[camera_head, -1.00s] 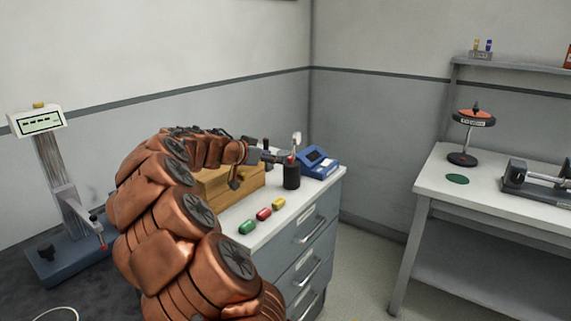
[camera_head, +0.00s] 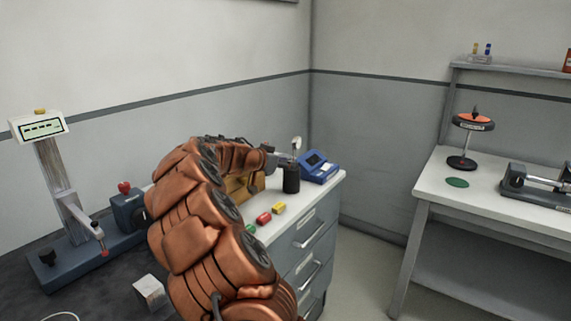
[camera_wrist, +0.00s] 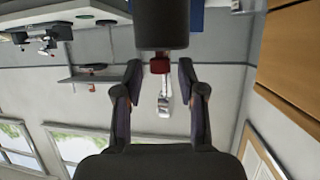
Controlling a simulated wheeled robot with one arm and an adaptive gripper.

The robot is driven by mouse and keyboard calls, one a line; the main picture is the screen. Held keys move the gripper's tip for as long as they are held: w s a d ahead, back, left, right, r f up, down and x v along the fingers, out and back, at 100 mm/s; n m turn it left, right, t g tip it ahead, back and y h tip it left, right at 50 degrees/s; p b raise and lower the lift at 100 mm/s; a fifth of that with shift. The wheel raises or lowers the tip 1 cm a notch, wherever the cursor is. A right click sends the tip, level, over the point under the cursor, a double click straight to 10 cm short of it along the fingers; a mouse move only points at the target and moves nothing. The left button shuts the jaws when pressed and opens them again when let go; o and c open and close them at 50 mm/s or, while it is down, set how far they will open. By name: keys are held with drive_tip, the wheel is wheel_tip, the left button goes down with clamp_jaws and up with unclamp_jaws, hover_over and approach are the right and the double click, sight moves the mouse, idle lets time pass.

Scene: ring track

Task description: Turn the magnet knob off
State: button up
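A dark blue-grey block (camera_head: 129,209) with a red knob (camera_head: 124,187) on top stands beside the gauge stand at left in the head view. I cannot tell for sure that this is the magnet knob. My gripper (camera_wrist: 160,68) is open, far right of that block. Its fingers stand apart on either side of a red collar (camera_wrist: 160,64) and a silver piece (camera_wrist: 165,95), which rise from a black cylinder (camera_wrist: 161,22). The wrist picture looks upside down. In the head view the black cylinder (camera_head: 291,180) stands on the drawer cabinet. I see no contact.
A gauge stand (camera_head: 56,180) stands at left, with a pale box (camera_head: 149,291) nearby. A blue device (camera_head: 319,166), a wooden box and red (camera_head: 263,218) and yellow (camera_head: 278,208) blocks are on the cabinet. A white bench (camera_head: 450,195) stands right, across a floor gap.

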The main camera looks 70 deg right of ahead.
clamp_jaws()
drive_tip(key=shift+s+f+b, duration=0.1)
drive_tip(key=shift+f+b, duration=0.15)
drive_tip(key=shift+b, duration=0.6)
drive_tip(key=shift+n+t+b, duration=0.3)
drive_tip(key=shift+t+b, duration=0.1)
drive_tip(key=shift+b, duration=0.1)
drive_tip(key=shift+s+a+r+n+t+h+b, duration=0.1)
drive_tip(key=shift+s+n+t+b, duration=0.05)
drive_tip(key=shift+n+t+b, duration=0.75)
drive_tip(key=shift+s+d+r+n+t+h+b, duration=0.1)
drive_tip(key=shift+s+n+t+b, duration=0.1)
drive_tip(key=shift+n+t+b, duration=0.8)
drive_tip(key=shift+s+a+n+t+h+b, duration=0.15)
drive_tip(key=shift+n+t+b, duration=0.4)
drive_tip(key=shift+n+t, duration=0.4)
drive_tip(key=shift+t, duration=0.55)
